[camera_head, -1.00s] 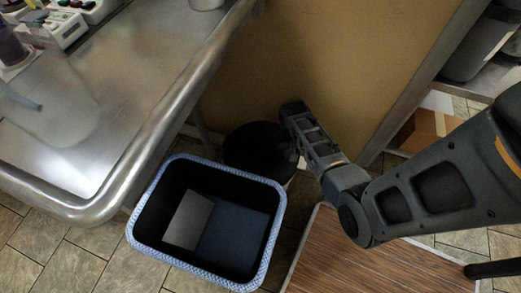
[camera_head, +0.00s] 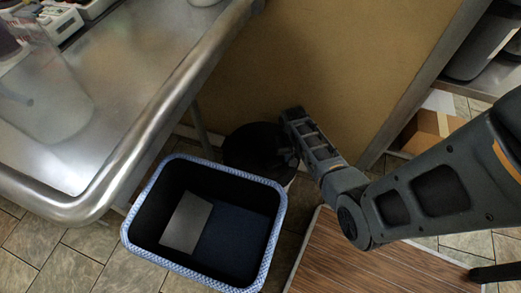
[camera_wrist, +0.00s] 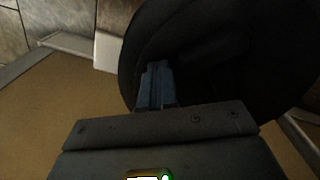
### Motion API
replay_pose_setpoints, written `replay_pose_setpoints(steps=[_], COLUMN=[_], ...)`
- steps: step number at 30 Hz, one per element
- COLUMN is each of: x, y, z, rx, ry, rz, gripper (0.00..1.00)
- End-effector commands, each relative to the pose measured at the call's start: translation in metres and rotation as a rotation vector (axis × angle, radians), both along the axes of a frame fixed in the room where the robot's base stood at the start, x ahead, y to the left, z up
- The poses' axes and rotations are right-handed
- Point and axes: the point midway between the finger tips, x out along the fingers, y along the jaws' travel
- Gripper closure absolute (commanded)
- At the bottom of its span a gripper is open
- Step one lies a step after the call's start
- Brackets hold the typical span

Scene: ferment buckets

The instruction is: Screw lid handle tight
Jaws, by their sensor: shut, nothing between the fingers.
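A black round lid or bucket top (camera_head: 252,146) is low against the tan panel, behind the blue-rimmed bin. In the wrist view the dark round lid (camera_wrist: 225,70) fills the upper right. My gripper (camera_wrist: 155,68) is shut and empty, with its fingers in front of the lid's left part; whether they touch it I cannot tell. In the head view my arm reaches in from the right, and its end is beside the lid's right edge. I cannot make out a lid handle in either view; it is too dark or hidden.
A black bin with a blue-and-white rim (camera_head: 135,215) stands in front of the lid. A steel table (camera_head: 130,90) is at left, and the tan panel (camera_head: 320,70) is behind. A brown wood-grain surface (camera_head: 375,260) is at lower right. A cardboard box (camera_head: 428,135) sits on the right.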

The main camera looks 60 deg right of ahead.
Motion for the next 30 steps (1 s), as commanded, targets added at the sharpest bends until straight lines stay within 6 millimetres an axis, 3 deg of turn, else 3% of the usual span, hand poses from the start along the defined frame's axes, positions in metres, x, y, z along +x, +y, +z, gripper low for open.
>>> replay_pose_setpoints(steps=[30], x=[-0.005], y=[0.030], z=[-0.007], rx=[0.010], ry=[0.009], rz=[0.004], gripper=[1.00])
